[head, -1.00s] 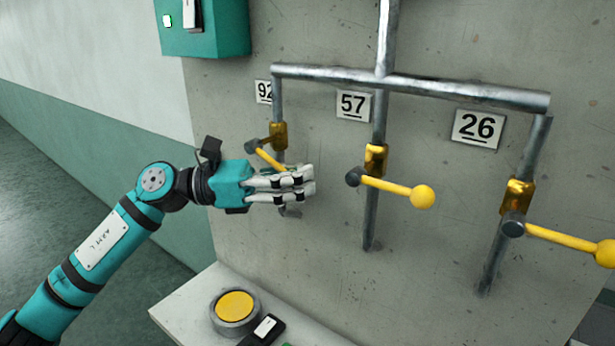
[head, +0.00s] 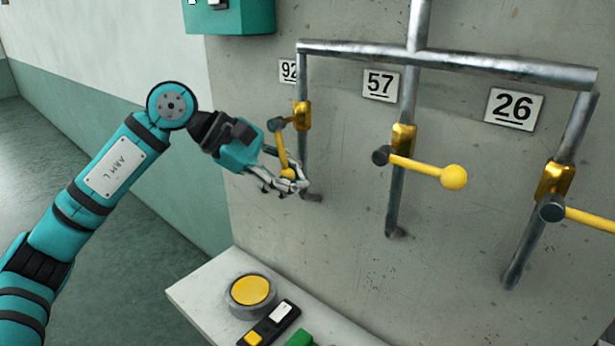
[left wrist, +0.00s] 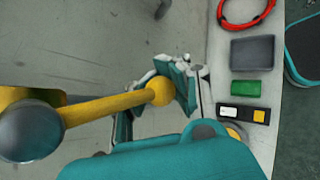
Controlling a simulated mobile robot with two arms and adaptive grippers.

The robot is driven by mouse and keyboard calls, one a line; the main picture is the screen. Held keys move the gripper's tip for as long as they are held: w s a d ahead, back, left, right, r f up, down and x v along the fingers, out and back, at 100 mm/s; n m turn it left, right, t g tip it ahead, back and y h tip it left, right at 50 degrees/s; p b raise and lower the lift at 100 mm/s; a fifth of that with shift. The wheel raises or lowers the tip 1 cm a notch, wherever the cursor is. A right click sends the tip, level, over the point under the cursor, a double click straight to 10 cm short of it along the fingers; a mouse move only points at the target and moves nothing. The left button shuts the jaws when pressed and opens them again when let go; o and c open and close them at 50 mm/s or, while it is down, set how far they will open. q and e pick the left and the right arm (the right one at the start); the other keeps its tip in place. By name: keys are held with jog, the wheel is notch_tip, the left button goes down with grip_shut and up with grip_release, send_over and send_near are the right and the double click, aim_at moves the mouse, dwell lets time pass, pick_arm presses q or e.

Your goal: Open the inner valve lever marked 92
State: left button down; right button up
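The valve lever marked 92 is a yellow bar (head: 281,149) with a ball knob (head: 289,173), on a brass valve (head: 302,115) below the label 92 (head: 288,71). It points steeply downward beside its pipe. My left gripper (head: 284,182) is at the knob, with fingers around its lower side. In the left wrist view the knob (left wrist: 160,93) touches or nearly touches one finger pad, and a gap separates it from the other finger, so the gripper (left wrist: 152,108) looks open. The fingertips are partly hidden. My right gripper is out of view.
The lever marked 57 (head: 425,169) and the lever marked 26 (head: 590,218) stick out to the right. A ledge (head: 205,290) below holds a yellow button (head: 251,291) and small items. A teal box (head: 235,15) hangs above left. Left of the wall is free room.

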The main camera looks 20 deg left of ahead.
pick_arm(q)
jog(key=shift+w+a+r+m+t+y, duration=0.15)
jog(key=shift+w+a+m+y, duration=0.05)
jog(key=shift+a+y, duration=0.25)
jog(key=shift+w+a+r+m+t+y, duration=0.1)
jog(key=shift+w+a+r+m+y, duration=0.1)
jog(key=shift+a+y, duration=0.25)
jog(key=shift+w+a+r+m+t+y, duration=0.15)
jog(key=shift+a+m+y, duration=0.05)
jog(key=shift+a+y, duration=0.25)
jog(key=c, duration=1.7)
grip_release()
jog(key=shift+s+a, duration=0.1)
jog(key=o, duration=0.5)
jog(key=shift+s+a, duration=0.2)
jog(key=shift+s, duration=0.2)
jog(key=shift+c, duration=0.2)
jog(key=shift+o, duration=0.9)
jog(key=v, duration=1.1)
jog(key=shift+a, duration=0.2)
jog(key=shift+r, duration=0.1)
